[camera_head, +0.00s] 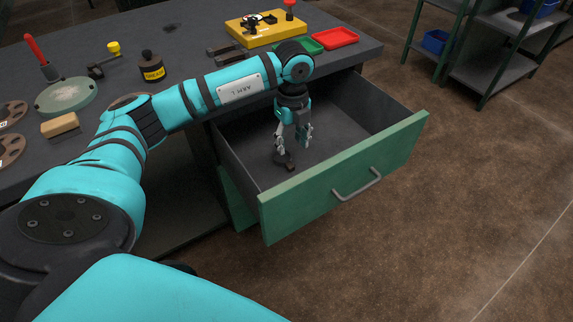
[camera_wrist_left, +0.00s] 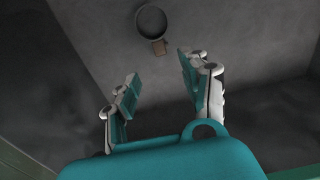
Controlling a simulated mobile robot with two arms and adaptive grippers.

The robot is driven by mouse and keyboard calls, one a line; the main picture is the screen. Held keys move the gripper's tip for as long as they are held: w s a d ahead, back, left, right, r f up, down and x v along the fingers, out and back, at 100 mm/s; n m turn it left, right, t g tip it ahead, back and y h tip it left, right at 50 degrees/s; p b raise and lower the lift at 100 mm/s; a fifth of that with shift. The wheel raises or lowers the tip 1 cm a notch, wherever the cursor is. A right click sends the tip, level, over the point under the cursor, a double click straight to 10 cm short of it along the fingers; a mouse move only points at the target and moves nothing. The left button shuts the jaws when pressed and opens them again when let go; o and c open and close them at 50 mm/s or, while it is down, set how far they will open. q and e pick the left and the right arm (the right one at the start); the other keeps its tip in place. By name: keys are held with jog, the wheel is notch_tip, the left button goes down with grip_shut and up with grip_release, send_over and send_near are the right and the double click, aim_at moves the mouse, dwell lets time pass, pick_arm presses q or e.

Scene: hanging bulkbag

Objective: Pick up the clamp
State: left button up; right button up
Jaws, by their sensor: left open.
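My left gripper (camera_head: 294,145) points down into the open drawer, its fingers apart and nothing between them. A small dark piece (camera_head: 285,162) lies on the drawer floor just below the fingertips, partly hidden; I take it to be the clamp. My right gripper is not in view.
Shelves (camera_head: 485,75) stand at right; floor is clear.

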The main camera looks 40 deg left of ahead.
pick_arm(q)
send_over(290, 166)
jog(key=f, duration=0.4)
jog(key=shift+d+b, duration=0.2)
jog(key=shift+b, duration=0.1)
jog(key=f, duration=0.2)
jog(key=f+b, duration=0.1)
jog(key=f, duration=0.2)
jog(key=shift+w+a, duration=0.1)
jog(key=shift+a, duration=0.1)
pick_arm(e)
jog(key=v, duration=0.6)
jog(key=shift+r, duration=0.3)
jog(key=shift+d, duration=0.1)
pick_arm(q)
grip_shut()
